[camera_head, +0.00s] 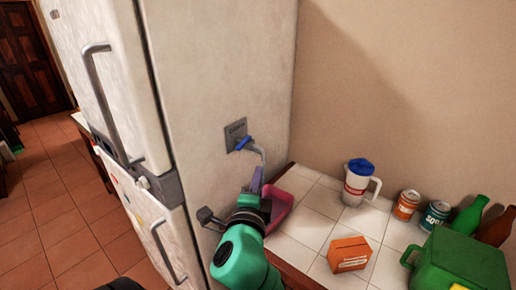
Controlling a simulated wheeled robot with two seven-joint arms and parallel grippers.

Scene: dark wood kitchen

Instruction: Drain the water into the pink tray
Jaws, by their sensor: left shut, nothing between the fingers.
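A tap (256,150) with a blue handle (243,143) sticks out of a grey plate (236,132) on the side of the white fridge. The pink tray (284,208) is on the white-tiled counter beside the fridge, below and slightly right of the spout. My left gripper (256,181) is shut and empty. Its purple fingers point up just below the spout, at the tray's left side. My wrist hides the tray's left and near parts. I cannot make out any water. My right gripper is not in view.
A white jug with a blue lid (356,184), an orange box (349,254), two cans (405,205), bottles (469,215) and a green container (460,262) stand on the counter (310,228). Tiles between tray and jug are clear. The fridge (215,60) bounds the left side.

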